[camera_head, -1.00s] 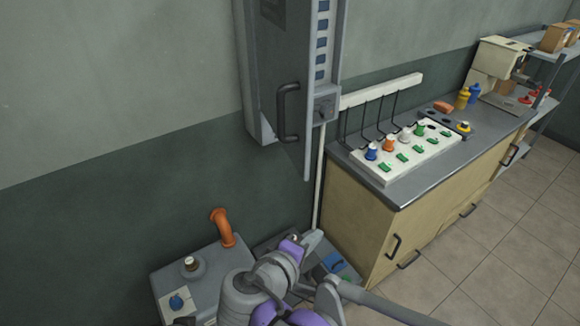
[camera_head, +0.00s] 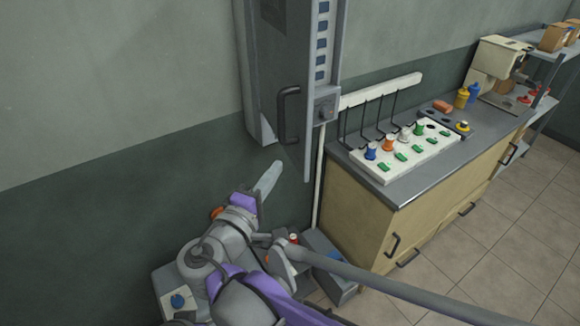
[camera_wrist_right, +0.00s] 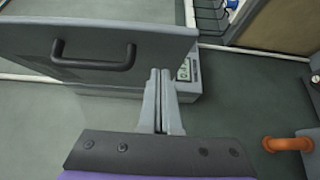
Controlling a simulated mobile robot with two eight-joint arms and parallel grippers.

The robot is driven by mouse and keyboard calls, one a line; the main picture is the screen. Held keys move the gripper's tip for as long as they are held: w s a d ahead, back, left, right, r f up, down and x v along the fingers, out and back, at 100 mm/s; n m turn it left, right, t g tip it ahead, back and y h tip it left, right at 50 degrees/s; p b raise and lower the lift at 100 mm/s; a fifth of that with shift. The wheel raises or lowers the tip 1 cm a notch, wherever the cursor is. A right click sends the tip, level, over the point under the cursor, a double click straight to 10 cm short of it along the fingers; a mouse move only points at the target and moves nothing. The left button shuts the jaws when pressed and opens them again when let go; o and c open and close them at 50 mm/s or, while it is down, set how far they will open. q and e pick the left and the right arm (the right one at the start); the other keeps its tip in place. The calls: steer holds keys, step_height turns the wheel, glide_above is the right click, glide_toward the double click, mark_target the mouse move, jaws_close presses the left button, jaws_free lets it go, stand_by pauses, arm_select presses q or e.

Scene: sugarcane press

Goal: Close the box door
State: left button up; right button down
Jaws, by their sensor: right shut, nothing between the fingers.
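The grey wall box (camera_head: 259,75) hangs on the wall at the upper middle of the head view. Its grey door (camera_head: 296,162) stands swung out from it, with a dark bar handle (camera_head: 288,115). In the wrist view the door (camera_wrist_right: 150,35) crosses the upper left, with its handle (camera_wrist_right: 95,56). My right gripper (camera_head: 274,166) is shut and empty, below and left of the door's lower edge in the head view. Its fingertips (camera_wrist_right: 159,74) show close to the door's lower edge in the wrist view; I cannot tell whether they touch. My left gripper is not in view.
A counter (camera_head: 415,182) with a white panel of coloured knobs (camera_head: 365,166) stands to the right. A grey floor unit with an orange pipe (camera_wrist_right: 285,144) is below, partly hidden by my arm. The tiled floor (camera_head: 530,240) at the right is clear.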

mark_target(299, 158)
steer(key=shift+w+d, duration=0.2)
steer(key=shift+d, duration=0.65)
steer(key=shift+w+d, duration=0.2)
steer(key=shift+d, duration=0.65)
